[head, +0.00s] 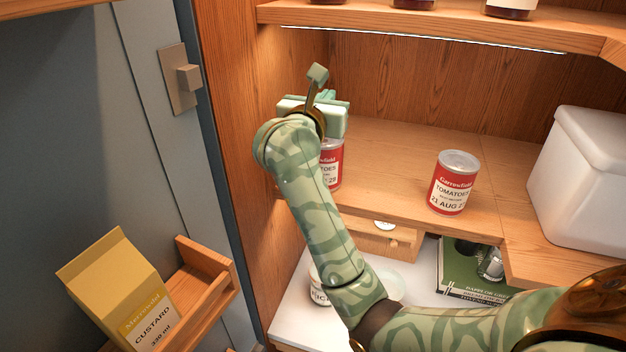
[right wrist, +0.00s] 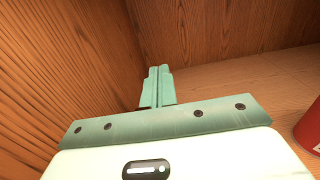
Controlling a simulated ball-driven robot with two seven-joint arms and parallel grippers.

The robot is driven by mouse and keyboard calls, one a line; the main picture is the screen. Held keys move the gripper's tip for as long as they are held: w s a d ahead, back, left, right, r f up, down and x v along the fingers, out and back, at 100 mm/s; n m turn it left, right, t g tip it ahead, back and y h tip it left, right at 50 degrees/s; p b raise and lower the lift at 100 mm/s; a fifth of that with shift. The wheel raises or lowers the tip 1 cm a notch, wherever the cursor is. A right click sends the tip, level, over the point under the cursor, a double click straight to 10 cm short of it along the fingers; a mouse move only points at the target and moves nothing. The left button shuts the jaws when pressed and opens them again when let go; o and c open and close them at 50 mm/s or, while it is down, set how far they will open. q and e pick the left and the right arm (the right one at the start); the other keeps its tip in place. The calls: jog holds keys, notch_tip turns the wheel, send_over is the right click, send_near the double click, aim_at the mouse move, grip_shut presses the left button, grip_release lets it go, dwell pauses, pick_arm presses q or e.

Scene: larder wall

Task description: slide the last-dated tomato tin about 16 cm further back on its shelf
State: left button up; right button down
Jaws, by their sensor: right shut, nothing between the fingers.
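Two red-and-white tomato tins stand upright on the middle shelf. The right-hand tin (head: 454,182) stands near the front edge and its label reads 21 AUG, with the year cut off. The left-hand tin (head: 333,162) is partly hidden behind my right arm; only the end of its date, "28", shows. My right gripper (head: 327,95) is shut and empty, near the left side wall and beside or above the left-hand tin; whether it touches is hidden. In the right wrist view its closed fingers (right wrist: 158,86) point at the back corner, and a red tin (right wrist: 310,128) shows at the right edge.
A white bin (head: 585,180) stands at the shelf's right. The wooden side wall (head: 235,120) is close on the left. The upper shelf (head: 430,30) hangs overhead with jars. The shelf behind the tins looks clear. A custard carton (head: 120,290) sits in the door rack.

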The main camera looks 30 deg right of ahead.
jog(key=v, duration=0.9)
jog(key=b, duration=1.2)
send_near(325, 161)
jog(key=w+d+f, duration=0.3)
jog(key=w+f, duration=0.2)
jog(key=shift+w+d+r+p, duration=0.1)
jog(key=shift+d+r+p, duration=0.1)
jog(key=shift+d, duration=0.15)
jog(key=shift+w+d+r+p, duration=0.1)
jog(key=shift+d+p, duration=0.1)
jog(key=shift+d, duration=0.15)
jog(key=shift+x, duration=1.65)
jog(key=shift+a, duration=0.1)
